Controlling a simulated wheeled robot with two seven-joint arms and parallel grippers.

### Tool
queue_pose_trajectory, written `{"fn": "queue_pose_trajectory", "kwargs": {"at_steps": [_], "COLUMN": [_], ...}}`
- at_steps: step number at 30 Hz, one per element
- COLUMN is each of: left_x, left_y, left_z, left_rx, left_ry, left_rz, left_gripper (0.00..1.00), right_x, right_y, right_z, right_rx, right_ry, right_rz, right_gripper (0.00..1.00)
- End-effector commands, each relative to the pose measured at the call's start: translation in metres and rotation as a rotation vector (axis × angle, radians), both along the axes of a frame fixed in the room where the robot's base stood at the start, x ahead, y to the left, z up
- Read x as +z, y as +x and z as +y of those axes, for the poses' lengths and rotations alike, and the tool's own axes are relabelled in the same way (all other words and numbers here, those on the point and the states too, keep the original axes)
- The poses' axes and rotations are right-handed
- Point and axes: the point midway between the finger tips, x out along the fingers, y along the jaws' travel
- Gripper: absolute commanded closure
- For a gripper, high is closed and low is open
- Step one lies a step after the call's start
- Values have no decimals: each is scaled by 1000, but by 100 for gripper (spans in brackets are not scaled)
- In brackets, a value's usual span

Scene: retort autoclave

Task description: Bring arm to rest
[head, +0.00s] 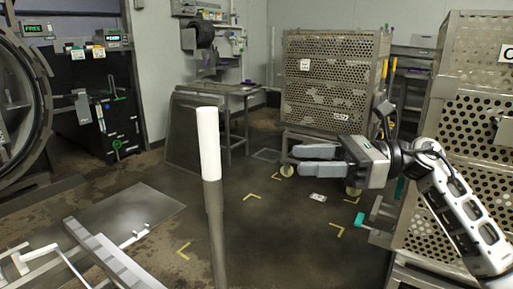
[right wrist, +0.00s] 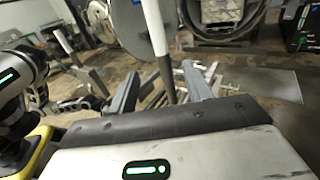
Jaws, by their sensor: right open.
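My right arm comes in from the right in the head view, and my right gripper (head: 296,160) points left in the air, in front of the perforated cage at the back. Its two grey fingers are apart with nothing between them. The right wrist view also shows the spread fingers of my right gripper (right wrist: 162,90). There, a white and grey post (right wrist: 159,45) appears in line with the gap, beyond the fingertips. My left gripper does not show in the head view.
The post (head: 208,135) stands upright left of my right gripper. A perforated metal cage (head: 325,80) stands behind, and another (head: 475,130) stands close by my right arm. A round vessel opening (head: 25,110) is at far left, metal rails (head: 95,255) at lower left. Marked floor (head: 285,235) is open.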

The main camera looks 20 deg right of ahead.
Motion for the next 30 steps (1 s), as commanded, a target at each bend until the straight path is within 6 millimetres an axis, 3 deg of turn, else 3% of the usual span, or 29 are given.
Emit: {"fn": "queue_pose_trajectory", "kwargs": {"at_steps": [5,8,11,14,16,18,21,23,24,27,30], "left_x": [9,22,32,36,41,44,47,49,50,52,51], "left_y": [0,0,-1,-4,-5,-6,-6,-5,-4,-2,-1], "left_z": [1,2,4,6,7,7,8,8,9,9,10], "left_rx": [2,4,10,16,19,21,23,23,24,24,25], "left_ry": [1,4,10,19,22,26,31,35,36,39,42], "left_rz": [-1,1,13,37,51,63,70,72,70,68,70], "left_gripper": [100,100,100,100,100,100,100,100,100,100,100], "right_x": [-2,-7,-25,-65,-108,-154,-208,-231,-243,-262,-272], "right_y": [-1,0,2,0,-10,-32,-72,-96,-111,-140,-156], "right_z": [13,29,36,33,30,33,43,51,56,68,74], "right_rx": [0,-16,-67,-160,-252,-360,-506,-587,613,622,626], "right_ry": [137,408,788,1188,1466,1726,2013,2146,-2142,-1996,-1921], "right_rz": [111,346,709,1125,1422,1702,2003,2139,-2136,-1992,-1916], "right_gripper": [50,50,50,50,50,50,50,50,50,50,50]}}
